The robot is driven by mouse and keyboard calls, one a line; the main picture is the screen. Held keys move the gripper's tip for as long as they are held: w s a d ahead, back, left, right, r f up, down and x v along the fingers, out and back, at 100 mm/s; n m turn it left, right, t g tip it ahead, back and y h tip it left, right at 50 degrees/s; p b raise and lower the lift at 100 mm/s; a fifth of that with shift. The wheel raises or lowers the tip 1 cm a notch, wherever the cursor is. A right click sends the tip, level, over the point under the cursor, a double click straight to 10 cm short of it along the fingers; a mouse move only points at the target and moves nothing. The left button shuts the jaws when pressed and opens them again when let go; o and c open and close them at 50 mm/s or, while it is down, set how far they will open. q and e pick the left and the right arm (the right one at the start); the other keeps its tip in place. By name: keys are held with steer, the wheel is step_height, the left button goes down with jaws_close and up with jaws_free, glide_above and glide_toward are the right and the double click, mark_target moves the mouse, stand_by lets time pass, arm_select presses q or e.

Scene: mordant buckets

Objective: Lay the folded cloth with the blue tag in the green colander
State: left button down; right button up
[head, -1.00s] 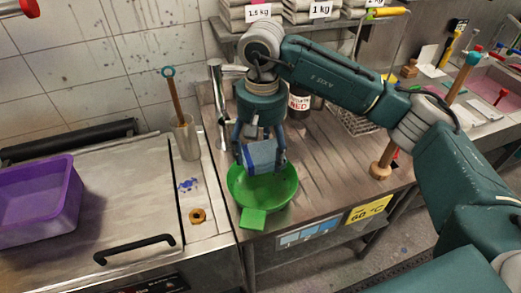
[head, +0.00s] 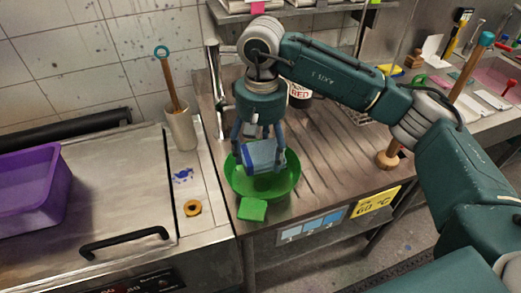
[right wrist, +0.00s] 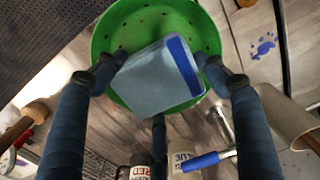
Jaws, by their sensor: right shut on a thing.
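The folded cloth (head: 262,157) is grey-blue with a blue strip along one edge. It also shows in the right wrist view (right wrist: 150,82), over the bowl of the green colander. My right gripper (head: 262,150) points down and is shut on the cloth, with its fingers at the cloth's sides. The green colander (head: 288,184) stands on the metal counter under the gripper; its rim and holes show in the right wrist view (right wrist: 205,38). I cannot tell whether the cloth touches the colander's bottom. My left gripper is not in view.
A purple tub (head: 35,195) stands on the metal lid at the left. A container with a wooden-handled tool (head: 180,128) is behind the colander to the left. A bottle marked RED (head: 299,95) stands behind my arm. A wooden-based tool (head: 388,160) stands at the right.

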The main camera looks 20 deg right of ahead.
steer(key=shift+f+b, duration=2)
steer(key=shift+f, duration=0.4)
steer(key=o, duration=1.4)
steer(key=shift+o, duration=0.2)
steer(key=shift+r, duration=0.1)
step_height(320, 180, up, 12)
steer(key=shift+d+f, duration=0.1)
